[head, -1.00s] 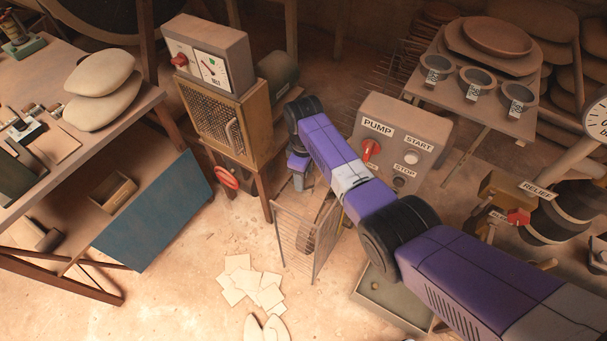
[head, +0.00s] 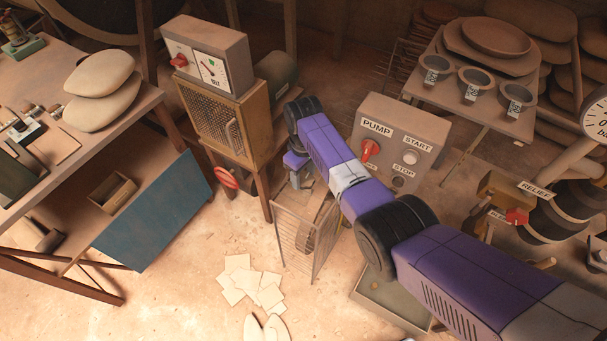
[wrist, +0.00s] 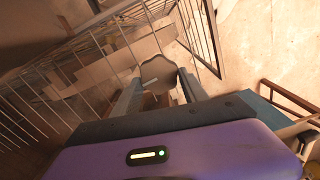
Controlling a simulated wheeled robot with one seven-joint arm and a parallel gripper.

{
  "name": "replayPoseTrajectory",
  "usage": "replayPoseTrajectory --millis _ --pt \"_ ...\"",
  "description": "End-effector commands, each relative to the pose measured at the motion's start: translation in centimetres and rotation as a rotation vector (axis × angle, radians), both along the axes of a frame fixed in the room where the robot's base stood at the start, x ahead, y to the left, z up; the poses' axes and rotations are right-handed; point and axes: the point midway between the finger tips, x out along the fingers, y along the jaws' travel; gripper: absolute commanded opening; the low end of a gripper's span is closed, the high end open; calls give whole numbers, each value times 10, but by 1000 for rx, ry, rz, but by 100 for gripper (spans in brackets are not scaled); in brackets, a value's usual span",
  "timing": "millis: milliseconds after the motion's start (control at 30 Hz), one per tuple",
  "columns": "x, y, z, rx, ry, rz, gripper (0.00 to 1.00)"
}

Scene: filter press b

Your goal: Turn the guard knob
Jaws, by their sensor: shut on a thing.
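My gripper (head: 299,180) shows there only as a small part above the guard. The knob cannot be made out in the head view.
The pump panel (head: 400,145) with its red switch is close to the right of my arm. A mesh-fronted cabinet (head: 222,130) and a red handwheel (head: 227,178) stand to the left. Paper sheets (head: 247,280) lie on the open floor.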

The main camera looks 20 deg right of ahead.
Motion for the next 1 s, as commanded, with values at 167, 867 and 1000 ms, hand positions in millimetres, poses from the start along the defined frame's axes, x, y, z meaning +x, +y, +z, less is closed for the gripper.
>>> replayPoseTrajectory --millis 167,867,1000 --pt "0 0 0 0 0 1 63" --pt "1 0 43 0 -4 1 73" --pt "1 0 63 0 -2 1 73"
